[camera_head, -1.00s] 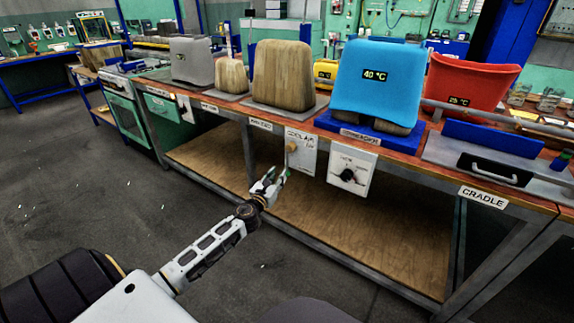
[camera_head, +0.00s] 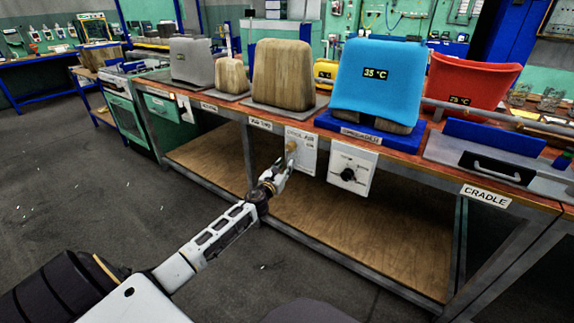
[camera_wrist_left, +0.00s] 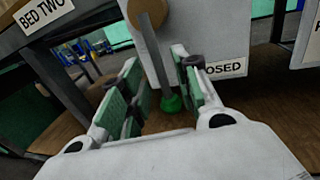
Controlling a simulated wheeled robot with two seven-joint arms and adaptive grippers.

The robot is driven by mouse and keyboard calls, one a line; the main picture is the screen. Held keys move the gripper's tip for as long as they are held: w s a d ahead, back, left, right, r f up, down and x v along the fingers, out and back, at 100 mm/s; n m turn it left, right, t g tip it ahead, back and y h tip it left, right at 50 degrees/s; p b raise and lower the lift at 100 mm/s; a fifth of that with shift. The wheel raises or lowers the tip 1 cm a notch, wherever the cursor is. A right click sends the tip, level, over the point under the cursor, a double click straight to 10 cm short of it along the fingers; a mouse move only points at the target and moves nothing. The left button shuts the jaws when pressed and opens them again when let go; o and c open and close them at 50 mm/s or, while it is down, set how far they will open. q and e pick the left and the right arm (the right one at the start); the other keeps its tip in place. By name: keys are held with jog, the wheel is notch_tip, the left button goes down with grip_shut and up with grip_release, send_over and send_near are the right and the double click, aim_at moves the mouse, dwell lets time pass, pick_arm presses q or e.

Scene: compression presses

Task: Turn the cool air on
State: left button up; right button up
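The white cool air panel (camera_head: 308,155) hangs on the bench front. In the left wrist view, its grey lever (camera_wrist_left: 154,50) points down from a round tan pivot (camera_wrist_left: 145,12) to a green knob (camera_wrist_left: 171,103). A label partly reading "OSED" (camera_wrist_left: 226,69) is beside the knob. My left gripper (camera_head: 284,166) is at the panel; in the wrist view the gripper (camera_wrist_left: 160,82) has its green-padded fingers apart, with the lever and knob showing in the gap between them. I cannot tell whether either finger touches the lever. My right gripper is out of view.
A second panel with a black dial (camera_head: 348,174) hangs just right. Above are a blue block reading 35 °C (camera_head: 376,90), a red block (camera_head: 468,90) and wooden blocks (camera_head: 283,75). The bench's lower shelf (camera_head: 350,240) is bare; floor at left is clear.

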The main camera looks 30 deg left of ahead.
pick_arm(q)
jog(key=w, duration=0.2)
jog(key=shift+w+a+b, duration=0.2)
jog(key=shift+w+b, duration=0.1)
jog(key=shift+w, duration=0.3)
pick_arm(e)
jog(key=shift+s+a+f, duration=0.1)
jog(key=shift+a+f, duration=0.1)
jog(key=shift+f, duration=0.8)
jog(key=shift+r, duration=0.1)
pick_arm(q)
grip_shut()
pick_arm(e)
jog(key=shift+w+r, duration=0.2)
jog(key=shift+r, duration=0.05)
